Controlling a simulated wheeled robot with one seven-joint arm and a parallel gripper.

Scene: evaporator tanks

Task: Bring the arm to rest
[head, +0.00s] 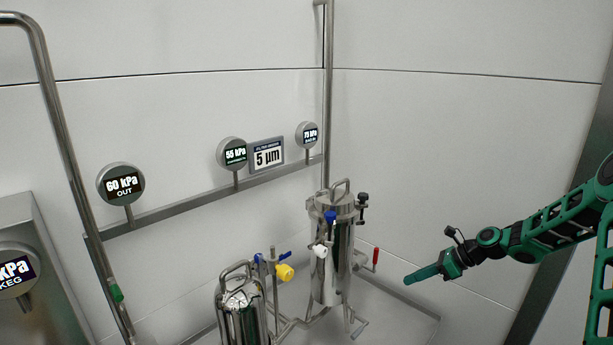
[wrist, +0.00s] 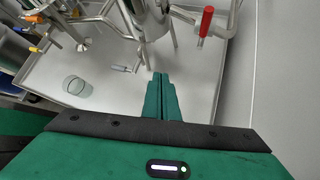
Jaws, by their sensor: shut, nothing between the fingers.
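My arm is green and black and reaches in from the right side of the head view. My gripper (head: 408,281) points left and slightly down in open air, to the right of the tall steel filter housing (head: 328,262). In the wrist view my gripper (wrist: 161,76) shows its two green fingers pressed together, with nothing between them. The fingers appear apart from the pipes and valves around them.
A red valve handle (head: 375,256) stands beside the housing; it also shows in the wrist view (wrist: 206,21). A shorter steel vessel (head: 241,312) and a yellow knob (head: 285,272) are left. A clear glass (wrist: 77,86) stands on the tray (wrist: 107,101). Round gauges line the wall rail.

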